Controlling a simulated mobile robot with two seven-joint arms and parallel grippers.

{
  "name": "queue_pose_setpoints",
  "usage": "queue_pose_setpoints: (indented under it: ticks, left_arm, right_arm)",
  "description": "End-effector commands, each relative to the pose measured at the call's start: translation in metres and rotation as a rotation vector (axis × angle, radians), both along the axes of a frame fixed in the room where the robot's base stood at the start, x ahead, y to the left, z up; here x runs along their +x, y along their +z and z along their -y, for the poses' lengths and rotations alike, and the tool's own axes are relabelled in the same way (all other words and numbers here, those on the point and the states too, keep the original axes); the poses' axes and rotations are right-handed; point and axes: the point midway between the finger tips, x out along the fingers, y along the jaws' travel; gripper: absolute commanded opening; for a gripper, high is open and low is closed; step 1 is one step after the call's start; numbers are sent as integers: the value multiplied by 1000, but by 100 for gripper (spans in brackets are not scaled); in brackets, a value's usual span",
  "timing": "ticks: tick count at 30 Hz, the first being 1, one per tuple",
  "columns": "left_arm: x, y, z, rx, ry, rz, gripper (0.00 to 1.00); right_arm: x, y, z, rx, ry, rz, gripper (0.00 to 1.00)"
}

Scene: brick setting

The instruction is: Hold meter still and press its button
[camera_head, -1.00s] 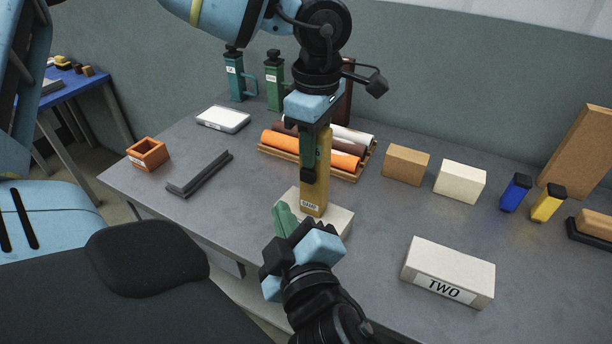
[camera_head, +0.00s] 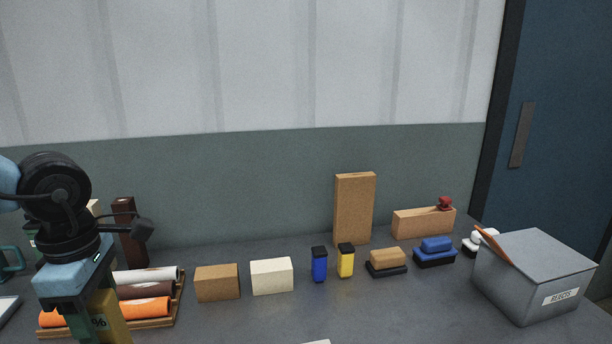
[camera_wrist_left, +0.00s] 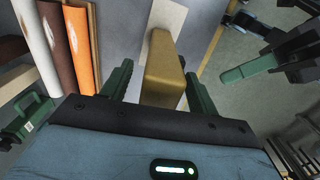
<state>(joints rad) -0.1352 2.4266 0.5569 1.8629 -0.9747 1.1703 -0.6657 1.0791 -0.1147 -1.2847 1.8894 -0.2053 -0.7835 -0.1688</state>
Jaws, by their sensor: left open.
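The yellow meter (camera_wrist_left: 163,75) stands on a pale brick (camera_wrist_left: 157,22) in the left wrist view. In the head view only part of the meter (camera_head: 111,318), with a % mark, shows at the bottom left. My left gripper (camera_wrist_left: 160,88) is open, pointing down, with one green finger on each side of the meter. Gaps show between fingers and meter. My right gripper (camera_wrist_left: 245,69) shows at the upper right of the left wrist view, apart from the meter. Its jaw gap is unclear, and it is outside the head view. The meter's button is not visible.
A rack of rolls (camera_head: 180,312) stands close behind the meter. A brown block (camera_head: 217,283), a cream block (camera_head: 272,276), blue (camera_head: 319,266) and yellow (camera_head: 346,262) small items and a grey rejects bin (camera_head: 540,285) stand further right.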

Motion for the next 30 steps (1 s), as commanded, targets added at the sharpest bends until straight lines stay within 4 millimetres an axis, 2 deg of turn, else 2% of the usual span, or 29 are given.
queue_pose_setpoints:
  ticks: [5, 12, 18, 23, 30]
  left_arm:
    - [1, 27, 0, -1, 1, 6, 60]
    - [1, 76, 0, 0, 0, 6, 60]
    - [0, 104, 0, 0, 1, 2, 60]
    - [0, 114, 0, 0, 0, 1, 60]
    - [0, 116, 0, 0, -1, 0, 60]
  right_arm:
    - [0, 0, 0, 0, 0, 0, 0]
    - [0, 0, 0, 0, 0, 0, 0]
    - [0, 0, 0, 0, 0, 0, 0]
    - [0, 0, 0, 0, 0, 0, 0]
    - [0, 0, 0, 0, 0, 0, 0]
